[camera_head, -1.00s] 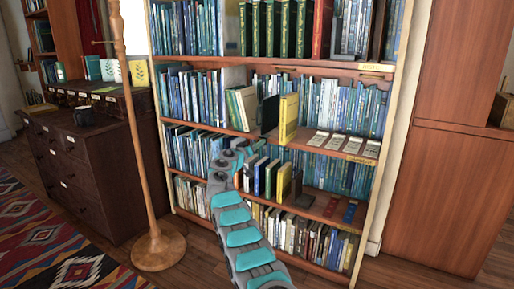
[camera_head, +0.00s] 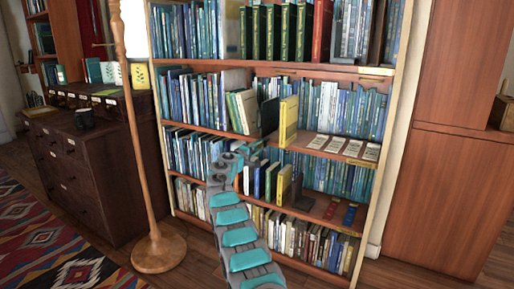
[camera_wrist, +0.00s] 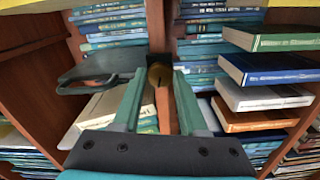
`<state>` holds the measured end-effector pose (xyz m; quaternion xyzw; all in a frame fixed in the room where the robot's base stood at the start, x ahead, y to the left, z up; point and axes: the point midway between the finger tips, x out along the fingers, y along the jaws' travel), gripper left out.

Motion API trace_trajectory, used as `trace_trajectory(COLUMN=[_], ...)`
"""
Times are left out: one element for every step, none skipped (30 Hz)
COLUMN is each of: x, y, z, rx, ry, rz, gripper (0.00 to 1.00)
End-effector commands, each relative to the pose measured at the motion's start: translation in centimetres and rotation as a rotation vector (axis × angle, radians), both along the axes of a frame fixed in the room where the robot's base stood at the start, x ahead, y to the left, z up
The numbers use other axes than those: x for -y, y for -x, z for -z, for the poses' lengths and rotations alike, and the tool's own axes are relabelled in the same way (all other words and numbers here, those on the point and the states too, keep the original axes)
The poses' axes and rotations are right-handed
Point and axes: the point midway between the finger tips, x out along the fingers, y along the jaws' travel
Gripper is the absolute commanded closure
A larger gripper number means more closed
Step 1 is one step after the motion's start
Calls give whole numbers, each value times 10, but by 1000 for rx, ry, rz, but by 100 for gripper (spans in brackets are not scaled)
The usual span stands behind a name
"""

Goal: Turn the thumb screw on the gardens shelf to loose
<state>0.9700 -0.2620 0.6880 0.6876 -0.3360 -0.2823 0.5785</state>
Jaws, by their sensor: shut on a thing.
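In the wrist view, a small round brass-coloured thumb screw (camera_wrist: 160,74) sits at the front edge of a wooden shelf board. My gripper (camera_wrist: 159,78) has its two teal fingers on either side of the screw and is shut on it. The screw's markings are too small to read, so I cannot tell how far it is turned. In the head view, my gripper (camera_head: 250,150) is at the front of the bookcase, at the middle shelf's edge below a yellow book (camera_head: 288,121). The screw is hidden there behind my arm.
A dark bookend (camera_head: 270,117) stands beside the yellow book; a dark plate (camera_wrist: 100,72) juts out left of my fingers in the wrist view. Books (camera_wrist: 262,70) protrude on the right. A floor lamp (camera_head: 138,150) stands left of my arm. Pale cards (camera_head: 336,144) lie on the shelf at right.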

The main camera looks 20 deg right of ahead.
Motion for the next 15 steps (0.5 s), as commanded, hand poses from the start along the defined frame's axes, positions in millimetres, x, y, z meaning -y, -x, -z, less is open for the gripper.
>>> trace_trajectory(x=[0,0,0,0,0,0,0,0,0,0,0,0,0,0,0], y=[0,0,0,0,0,0,0,0,0,0,0,0,0,0,0], z=[0,1,1,1,1,1,1,1,1,1,1,1,1,1,1], rx=[-34,-54,-78,-96,-113,-134,-149,-163,-181,-192,-204,-217,-227,-235,-245], ry=[23,38,57,71,84,100,114,124,139,147,156,167,174,181,188], rz=[0,0,0,0,0,0,0,0,0,0,0,0,0,0,0], gripper=[100,100,100,100,100,100,100,100,100,100,100,100,100,100,100])
